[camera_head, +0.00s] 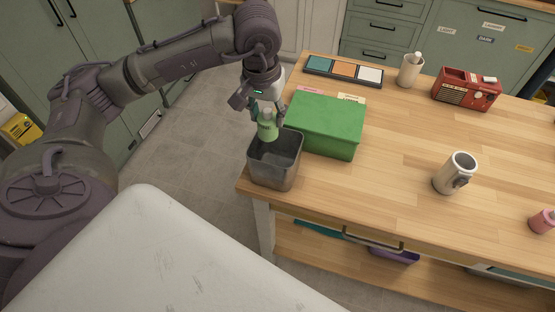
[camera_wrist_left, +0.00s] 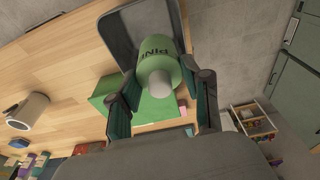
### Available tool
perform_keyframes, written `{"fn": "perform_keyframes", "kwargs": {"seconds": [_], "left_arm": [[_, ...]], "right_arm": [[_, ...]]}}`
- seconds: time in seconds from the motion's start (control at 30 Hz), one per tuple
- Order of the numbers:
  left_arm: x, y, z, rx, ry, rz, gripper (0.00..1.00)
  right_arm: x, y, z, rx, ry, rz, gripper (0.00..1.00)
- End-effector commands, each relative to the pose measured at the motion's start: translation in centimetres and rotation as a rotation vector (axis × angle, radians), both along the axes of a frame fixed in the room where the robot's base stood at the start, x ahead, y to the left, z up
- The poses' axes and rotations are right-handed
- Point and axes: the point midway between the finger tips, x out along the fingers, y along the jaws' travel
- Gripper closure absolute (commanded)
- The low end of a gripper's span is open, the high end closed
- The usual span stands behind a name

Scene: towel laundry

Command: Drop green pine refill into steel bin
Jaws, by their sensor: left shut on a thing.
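The green pine refill (camera_head: 267,128) is a small green bottle with a pale cap. It hangs over the opening of the steel bin (camera_head: 275,177), a grey square-mouthed container at the table's left corner. My left gripper (camera_head: 267,118) is shut on the refill, with a finger on each side. In the left wrist view the refill (camera_wrist_left: 160,62), lettered "PINE", sits between the fingers of my left gripper (camera_wrist_left: 160,92), and the bin (camera_wrist_left: 123,35) lies beyond it. My right gripper is in neither view.
A green box (camera_head: 325,125) stands right beside the bin. A tray with coloured panels (camera_head: 343,71), a cup (camera_head: 410,71), a red radio (camera_head: 466,89), a white mug (camera_head: 455,173) and a pink bottle (camera_head: 542,221) stand on the wooden table (camera_head: 400,135). The table's middle is clear.

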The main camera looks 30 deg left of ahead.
Motion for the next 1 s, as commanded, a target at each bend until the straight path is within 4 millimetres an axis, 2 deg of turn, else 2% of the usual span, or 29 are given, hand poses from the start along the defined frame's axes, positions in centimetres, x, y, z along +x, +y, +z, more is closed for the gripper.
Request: {"fn": "perform_keyframes", "kwargs": {"seconds": [0.2, 0.23, 0.37, 0.4, 0.77, 0.87, 1.0], "left_arm": [[0.0, 0.0, 0.0, 0.0, 0.0, 0.0, 0.87], [0.0, 0.0, 0.0, 0.0, 0.0, 0.0, 0.47], [0.0, 0.0, 0.0, 0.0, 0.0, 0.0, 0.25], [0.0, 0.0, 0.0, 0.0, 0.0, 0.0, 0.23], [0.0, 0.0, 0.4, 0.0, -0.001, 0.0, 0.23], [-0.1, -0.1, 1.6, 0.0, -0.004, 0.0, 0.23], [-0.5, -0.2, 4.5, -0.001, -0.006, 0.001, 0.23]], "right_arm": [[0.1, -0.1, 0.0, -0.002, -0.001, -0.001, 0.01], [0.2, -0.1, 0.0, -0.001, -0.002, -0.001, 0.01], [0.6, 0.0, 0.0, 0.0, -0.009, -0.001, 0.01], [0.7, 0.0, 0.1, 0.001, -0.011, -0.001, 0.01], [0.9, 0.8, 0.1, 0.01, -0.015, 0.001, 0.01], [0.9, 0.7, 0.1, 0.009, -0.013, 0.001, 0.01], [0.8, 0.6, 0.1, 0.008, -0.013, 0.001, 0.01]]}}
